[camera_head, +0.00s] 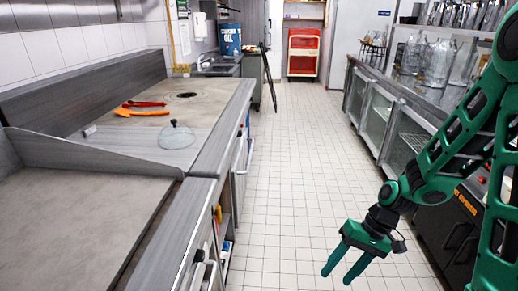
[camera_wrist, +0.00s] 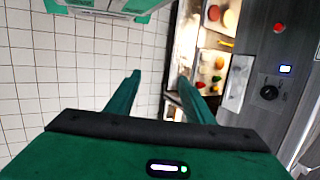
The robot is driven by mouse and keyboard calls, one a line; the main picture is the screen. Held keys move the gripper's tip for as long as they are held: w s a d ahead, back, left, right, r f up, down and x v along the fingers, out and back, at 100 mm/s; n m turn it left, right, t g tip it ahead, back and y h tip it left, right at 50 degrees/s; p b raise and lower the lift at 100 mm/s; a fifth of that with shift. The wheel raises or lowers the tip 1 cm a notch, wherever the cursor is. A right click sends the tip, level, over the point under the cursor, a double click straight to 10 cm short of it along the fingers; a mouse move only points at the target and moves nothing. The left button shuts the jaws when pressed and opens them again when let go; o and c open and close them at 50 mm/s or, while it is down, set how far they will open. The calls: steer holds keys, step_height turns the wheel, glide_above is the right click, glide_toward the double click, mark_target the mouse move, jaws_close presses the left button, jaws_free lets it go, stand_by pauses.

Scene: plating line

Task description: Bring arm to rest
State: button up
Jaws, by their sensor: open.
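My gripper (camera_head: 343,264) hangs over the tiled floor of the aisle in the head view, its green fingers pointing down and to the left. The two fingers are apart with nothing between them. In the wrist view my gripper (camera_wrist: 158,85) also shows open and empty, with floor tiles and the edge of a lit unit behind it. My green arm comes in from the right side of the head view and is bent, beside the right-hand counter.
A long counter (camera_head: 215,130) on the left bears orange utensils (camera_head: 142,112) and a glass lid (camera_head: 176,135). Glass jars (camera_head: 438,62) stand on the right counter. A red cart (camera_head: 303,55) is at the back. The tiled aisle (camera_head: 290,160) is clear. A lit food compartment (camera_wrist: 214,68) shows in the wrist view.

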steer(key=s+d+r+m+t+h, duration=0.15)
steer(key=s+d+r+h, duration=0.3)
steer(key=d+r, duration=0.75)
steer(key=s+d+r+m, duration=0.4)
steer(key=s+d+r, duration=0.2)
steer(key=s, duration=0.5)
steer(key=shift+d+r+h, duration=0.35)
steer(key=shift+d+r, duration=0.05)
steer(key=shift+r, duration=0.2)
steer(key=shift+w+t, duration=0.1)
steer(key=shift+t, duration=0.25)
